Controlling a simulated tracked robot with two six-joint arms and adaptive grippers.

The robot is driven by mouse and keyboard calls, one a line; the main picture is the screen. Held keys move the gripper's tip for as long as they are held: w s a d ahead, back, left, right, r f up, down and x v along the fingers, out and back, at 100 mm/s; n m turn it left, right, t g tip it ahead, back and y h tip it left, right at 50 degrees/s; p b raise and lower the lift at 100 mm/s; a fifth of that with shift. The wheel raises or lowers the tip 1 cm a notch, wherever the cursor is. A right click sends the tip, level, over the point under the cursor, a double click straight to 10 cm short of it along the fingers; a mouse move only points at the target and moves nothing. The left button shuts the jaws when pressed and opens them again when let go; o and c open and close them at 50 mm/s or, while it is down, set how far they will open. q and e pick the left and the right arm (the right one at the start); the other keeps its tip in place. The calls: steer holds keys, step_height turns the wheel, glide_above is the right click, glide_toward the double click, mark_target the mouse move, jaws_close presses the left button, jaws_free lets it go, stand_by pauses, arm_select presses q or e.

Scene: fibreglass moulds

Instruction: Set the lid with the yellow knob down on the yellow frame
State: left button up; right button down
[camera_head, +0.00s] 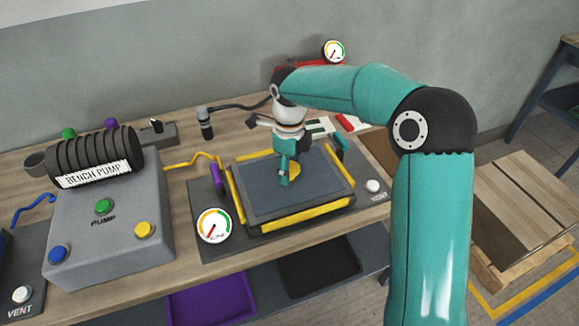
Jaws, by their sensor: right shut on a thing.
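The lid (268,199) is a dark grey rectangular panel with a yellow knob (294,169) on top. It lies over the yellow frame (307,215), whose yellow strips show around its edges. I cannot tell whether the lid touches the frame or is held slightly above it. My right gripper (286,176) points down at the lid's middle and is shut on the yellow knob, partly hiding it. My left gripper is not in view.
A grey bench pump (110,240) with coloured buttons stands left. A pressure gauge (213,226) is at the frame's front left, and a white vent button (373,186) is at its right. A purple tray (210,302) sits below. A pallet (525,205) is on the floor right.

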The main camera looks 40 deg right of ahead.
steer(key=shift+c, duration=2.2)
jaws_free()
steer(key=shift+r, duration=0.15)
step_height(320, 180, up, 12)
steer(key=shift+p, duration=0.4)
